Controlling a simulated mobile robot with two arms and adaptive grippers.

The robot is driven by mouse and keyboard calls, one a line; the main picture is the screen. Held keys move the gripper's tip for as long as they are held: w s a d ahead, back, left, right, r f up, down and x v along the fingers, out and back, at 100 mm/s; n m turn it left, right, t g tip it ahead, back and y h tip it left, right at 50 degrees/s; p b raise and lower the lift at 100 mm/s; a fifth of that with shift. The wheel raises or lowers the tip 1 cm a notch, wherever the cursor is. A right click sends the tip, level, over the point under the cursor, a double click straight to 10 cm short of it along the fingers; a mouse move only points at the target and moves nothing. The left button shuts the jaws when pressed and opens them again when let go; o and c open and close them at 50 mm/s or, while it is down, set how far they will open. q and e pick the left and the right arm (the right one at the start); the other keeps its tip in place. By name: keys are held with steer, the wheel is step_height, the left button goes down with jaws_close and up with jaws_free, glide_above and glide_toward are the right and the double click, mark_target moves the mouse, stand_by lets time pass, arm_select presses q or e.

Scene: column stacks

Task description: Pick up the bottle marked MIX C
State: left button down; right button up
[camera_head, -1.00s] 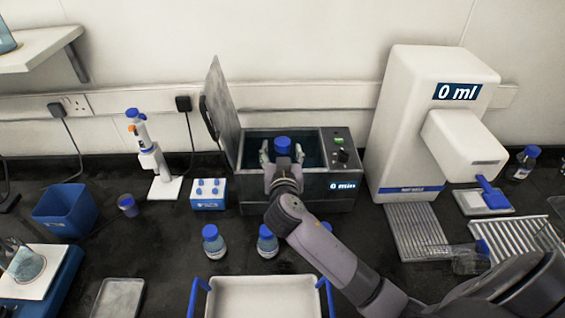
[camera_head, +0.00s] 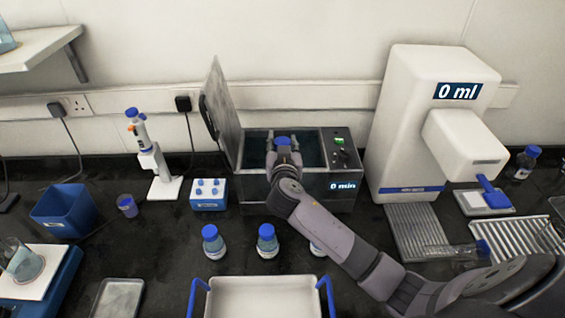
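A blue-capped bottle (camera_head: 283,141) is at the open water bath (camera_head: 259,196); only its cap shows clearly, and its label is hidden. My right gripper (camera_head: 283,153) is at the bath opening, with its fingers beside this bottle. I cannot tell whether they grip it. I cannot read MIX C on any label. My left gripper is not in view.
The bath's raised lid (camera_head: 222,112) stands at its left. A white dispenser (camera_head: 420,140) stands to the right. A white tray (camera_head: 264,299) with blue handles is at the front. A blue-white rack (camera_head: 209,200) and a pipette stand (camera_head: 165,188) are left of the bath.

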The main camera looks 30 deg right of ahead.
jaws_close()
steer(key=shift+r, duration=0.15)
stand_by(0.4)
